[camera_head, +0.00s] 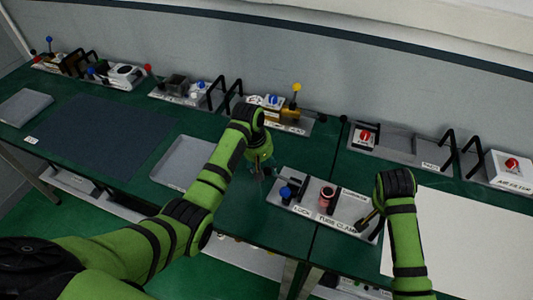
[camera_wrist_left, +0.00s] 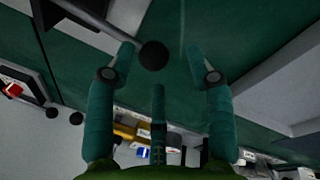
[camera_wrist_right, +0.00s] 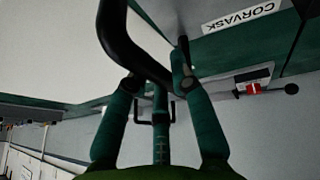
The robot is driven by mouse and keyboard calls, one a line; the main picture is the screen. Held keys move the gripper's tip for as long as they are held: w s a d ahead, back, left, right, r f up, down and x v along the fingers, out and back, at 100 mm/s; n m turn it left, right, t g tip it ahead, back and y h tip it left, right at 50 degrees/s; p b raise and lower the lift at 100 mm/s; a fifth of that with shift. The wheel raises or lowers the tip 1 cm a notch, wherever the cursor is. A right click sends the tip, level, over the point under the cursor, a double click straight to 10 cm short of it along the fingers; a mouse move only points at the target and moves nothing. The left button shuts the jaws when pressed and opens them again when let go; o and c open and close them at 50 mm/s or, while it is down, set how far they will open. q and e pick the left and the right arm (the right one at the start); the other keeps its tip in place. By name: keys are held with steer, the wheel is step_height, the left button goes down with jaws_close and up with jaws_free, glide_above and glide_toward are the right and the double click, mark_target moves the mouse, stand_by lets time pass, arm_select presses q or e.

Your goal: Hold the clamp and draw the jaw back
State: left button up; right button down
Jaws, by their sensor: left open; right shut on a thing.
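The tube clamp unit (camera_head: 310,211) is a light base labelled "LOCK" and "TUBE CLAMP", with a blue knob (camera_head: 286,193) and a reddish cylinder (camera_head: 326,195) on it. My left gripper (camera_head: 262,170) is left of the unit. In the left wrist view its fingers (camera_wrist_left: 160,52) stand apart, with a black ball knob (camera_wrist_left: 153,55) on a rod showing between their tips; contact cannot be told. My right gripper (camera_head: 368,219) is at the unit's right end. In the right wrist view its fingers (camera_wrist_right: 156,76) are closed on a black bar handle (camera_wrist_right: 128,52).
A grey tray (camera_head: 183,163) lies left of the clamp unit, and a dark mat (camera_head: 95,138) farther left. A white panel (camera_head: 465,245) covers the right bench. Other units with knobs and black handles, including a yellow-topped lever (camera_head: 296,88), line the wall.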

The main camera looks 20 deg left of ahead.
arm_select(q)
step_height(320, 180, up, 10)
steer(key=s+a, duration=0.1)
steer(key=shift+s+a, duration=0.35)
steer(key=shift+s, duration=0.05)
arm_select(e)
steer(key=shift+s+d+f, duration=0.15)
steer(key=shift+f, duration=0.05)
steer(key=c, duration=1)
jaws_free()
arm_select(q)
steer(key=shift+w+d, duration=0.15)
steer(key=shift+w, duration=0.05)
arm_select(e)
steer(key=shift+w, duration=0.25)
